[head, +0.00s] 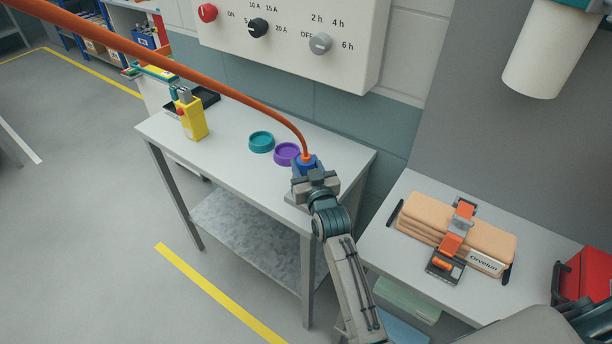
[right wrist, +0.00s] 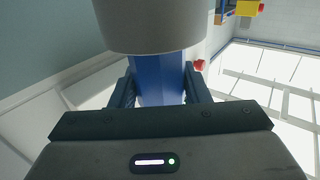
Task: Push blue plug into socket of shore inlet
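The blue plug (head: 304,165) is at the right end of the grey workbench, with an orange cable (head: 230,93) running from it to the upper left. My right gripper (head: 311,175) is shut on it. In the right wrist view the blue plug (right wrist: 161,77) is between the two fingers of the gripper (right wrist: 160,88). A wide grey round part (right wrist: 152,25) sits at its far end; I cannot tell whether it belongs to the plug or the inlet. I cannot make out the shore inlet's socket in the head view. My left gripper is not in view.
A purple ring (head: 286,154) and a teal ring (head: 261,142) lie beside the plug on the workbench (head: 235,165). A yellow device (head: 192,118) stands farther left. A panel with knobs (head: 300,45) hangs behind.

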